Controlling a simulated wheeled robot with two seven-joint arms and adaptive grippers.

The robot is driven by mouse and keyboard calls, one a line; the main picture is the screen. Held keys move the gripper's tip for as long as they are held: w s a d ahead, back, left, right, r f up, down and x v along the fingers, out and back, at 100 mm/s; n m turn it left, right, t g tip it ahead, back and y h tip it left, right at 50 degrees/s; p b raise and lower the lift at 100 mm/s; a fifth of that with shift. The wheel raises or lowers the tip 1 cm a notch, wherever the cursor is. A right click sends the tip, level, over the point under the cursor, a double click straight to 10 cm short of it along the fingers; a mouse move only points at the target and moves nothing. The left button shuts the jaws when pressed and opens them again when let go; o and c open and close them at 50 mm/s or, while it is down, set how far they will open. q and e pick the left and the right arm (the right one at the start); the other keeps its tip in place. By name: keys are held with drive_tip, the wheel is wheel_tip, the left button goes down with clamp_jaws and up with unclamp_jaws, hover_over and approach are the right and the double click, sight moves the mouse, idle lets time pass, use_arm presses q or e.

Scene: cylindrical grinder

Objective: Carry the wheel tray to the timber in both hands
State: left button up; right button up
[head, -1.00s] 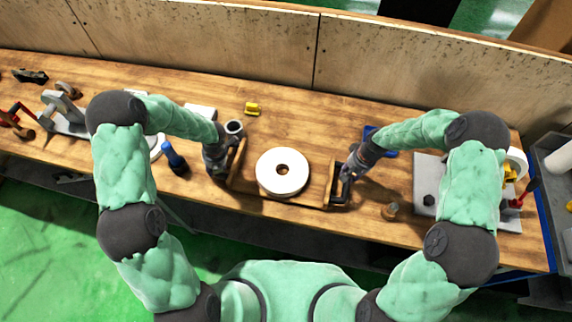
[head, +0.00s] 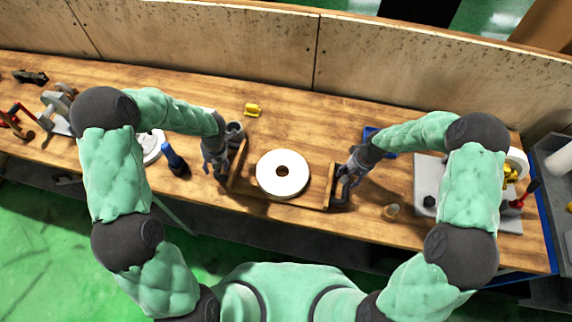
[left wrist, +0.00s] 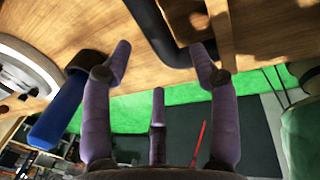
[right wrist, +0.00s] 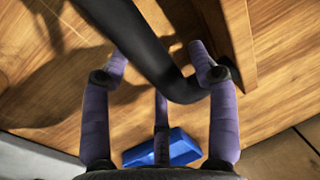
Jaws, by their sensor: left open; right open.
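The wooden wheel tray (head: 262,203) sits on the workbench, with a raised wall and dark handle at each end. A white wheel (head: 296,180) with a dark centre hole lies flat on it. My left gripper (head: 219,168) is open beside the left end; in the left wrist view the black handle (left wrist: 160,35) shows near its spread fingertips. My right gripper (head: 346,182) is open at the right end; in the right wrist view the black handle (right wrist: 150,55) runs between its spread fingers. Neither gripper is closed on a handle. I cannot pick out the timber for certain.
A yellow piece (head: 253,109) lies behind the tray. A blue item (head: 374,138) lies behind the right arm, and a small round piece (head: 390,211) right of the tray.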

use_arm(q)
wheel_tip(320, 180, up, 7)
drive_tip(key=d, duration=0.1)
drive_tip(key=shift+d, duration=0.15)
use_arm(e)
wheel_tip(320, 180, up, 12)
drive_tip(key=d, duration=0.2)
drive_tip(key=shift+s+d, duration=0.15)
drive_tip(key=shift+s, duration=0.1)
use_arm(q)
drive_tip(key=shift+s+f, duration=0.1)
use_arm(e)
drive_tip(key=shift+f, duration=0.1)
use_arm(q)
drive_tip(key=shift+s+f, duration=0.1)
use_arm(e)
drive_tip(key=shift+f, duration=0.1)
